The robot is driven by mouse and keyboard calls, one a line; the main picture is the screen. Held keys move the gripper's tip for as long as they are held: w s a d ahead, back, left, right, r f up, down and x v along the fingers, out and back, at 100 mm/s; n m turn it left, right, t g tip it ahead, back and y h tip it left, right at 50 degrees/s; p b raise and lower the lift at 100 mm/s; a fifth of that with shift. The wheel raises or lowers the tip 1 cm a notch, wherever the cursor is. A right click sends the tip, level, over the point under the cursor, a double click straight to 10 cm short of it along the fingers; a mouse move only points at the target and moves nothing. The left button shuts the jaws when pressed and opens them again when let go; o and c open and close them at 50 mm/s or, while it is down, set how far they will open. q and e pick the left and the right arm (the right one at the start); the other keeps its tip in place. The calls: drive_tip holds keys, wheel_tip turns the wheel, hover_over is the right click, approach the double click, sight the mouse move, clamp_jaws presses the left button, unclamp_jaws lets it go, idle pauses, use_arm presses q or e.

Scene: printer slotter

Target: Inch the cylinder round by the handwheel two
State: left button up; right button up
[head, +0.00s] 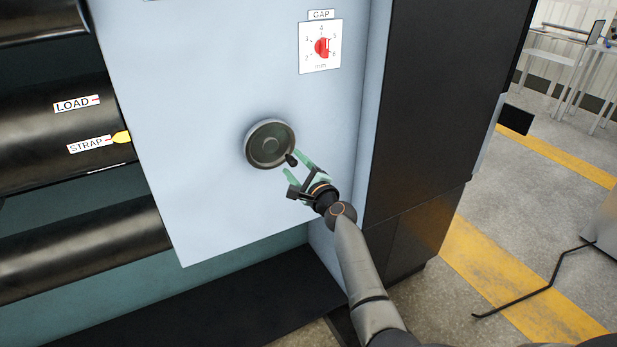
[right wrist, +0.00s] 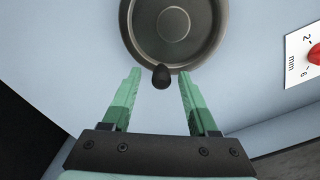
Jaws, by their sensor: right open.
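The handwheel (head: 268,143) is a grey dished disc on the pale blue machine panel, with a small dark knob (head: 291,160) at its lower right rim in the head view. The wheel (right wrist: 175,25) and knob (right wrist: 161,76) also show in the right wrist view. My right gripper (head: 298,163) is open, its green fingers reaching toward the knob from below right. In the right wrist view the fingertips (right wrist: 160,72) stand either side of the knob, with gaps between. My left gripper is not in view.
A gap dial (head: 321,48) with a red knob is above right of the wheel. A dark cabinet side (head: 425,100) stands right of the panel. More black rollers (head: 85,245) lie at left. Open floor with yellow stripes (head: 500,275) is at right.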

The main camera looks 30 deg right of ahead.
drive_tip(key=s+p, duration=0.3)
drive_tip(key=s, duration=0.7)
drive_tip(key=shift+s+p, duration=0.3)
drive_tip(key=shift+s, duration=0.05)
drive_tip(key=shift+d, duration=0.15)
drive_tip(key=s+a+f+n+g+y, duration=0.1)
drive_tip(key=s+a+f+n+g, duration=0.4)
drive_tip(key=s+f+n, duration=0.7)
drive_tip(key=s+a+f+n+g, duration=0.2)
drive_tip(key=s+a+f+n, duration=0.2)
drive_tip(key=s+n, duration=0.3)
drive_tip(key=s+a+f+n+g, duration=0.1)
drive_tip(key=s+a+f+n, duration=0.2)
drive_tip(key=s, duration=0.9)
wheel_tip(320, 180, down, 3)
drive_tip(key=n, duration=0.4)
drive_tip(key=shift+a+f+n+g+y, duration=0.15)
drive_tip(key=shift+a+n+g+y, duration=0.15)
drive_tip(key=shift+a+g+y, duration=0.1)
